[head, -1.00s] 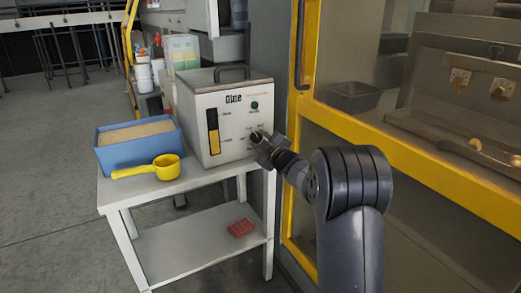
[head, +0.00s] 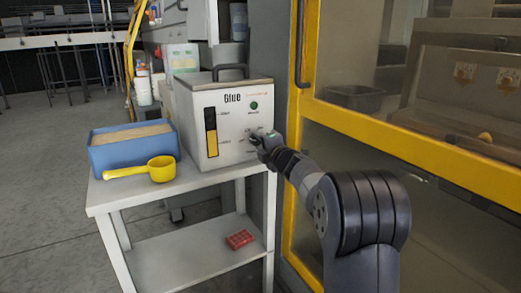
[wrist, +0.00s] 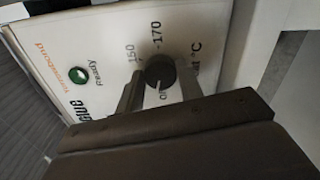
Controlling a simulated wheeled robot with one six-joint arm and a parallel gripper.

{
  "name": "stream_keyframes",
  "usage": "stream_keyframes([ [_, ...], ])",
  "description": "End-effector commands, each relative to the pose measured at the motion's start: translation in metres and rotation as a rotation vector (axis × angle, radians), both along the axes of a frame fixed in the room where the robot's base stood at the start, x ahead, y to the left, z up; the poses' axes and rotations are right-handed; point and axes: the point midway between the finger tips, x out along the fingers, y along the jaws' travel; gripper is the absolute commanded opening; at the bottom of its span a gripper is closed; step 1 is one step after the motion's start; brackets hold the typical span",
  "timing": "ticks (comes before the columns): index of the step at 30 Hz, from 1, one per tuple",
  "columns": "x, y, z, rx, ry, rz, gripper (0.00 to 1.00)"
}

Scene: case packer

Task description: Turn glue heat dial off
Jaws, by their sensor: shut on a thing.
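The glue unit (head: 224,118) is a pale box on a white cart, with a level window, a green lamp and a dial low on the right of its front. In the head view my gripper (head: 262,141) touches the panel and hides most of the dial.
A blue bin (head: 134,157) of pellets and a yellow scoop (head: 162,168) stand left of the unit on the cart (head: 215,176). A red tray (head: 240,239) lies on the lower shelf. A yellow-framed machine door (head: 400,140) stands close on the right.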

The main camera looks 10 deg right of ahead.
Motion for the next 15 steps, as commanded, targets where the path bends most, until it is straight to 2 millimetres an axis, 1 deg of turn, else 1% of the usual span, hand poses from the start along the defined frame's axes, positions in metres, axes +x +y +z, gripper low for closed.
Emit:
stream_keyframes([
  [1, -0.0002, 0.0003, -0.0033, -0.037, -0.012, 0.0, 0.12],
  [6, -0.0003, 0.0005, -0.0025, -0.154, -0.05, 0.001, 0.12],
  [15, -0.0001, 0.0007, -0.0016, -0.28, -0.09, 0.001, 0.12],
])
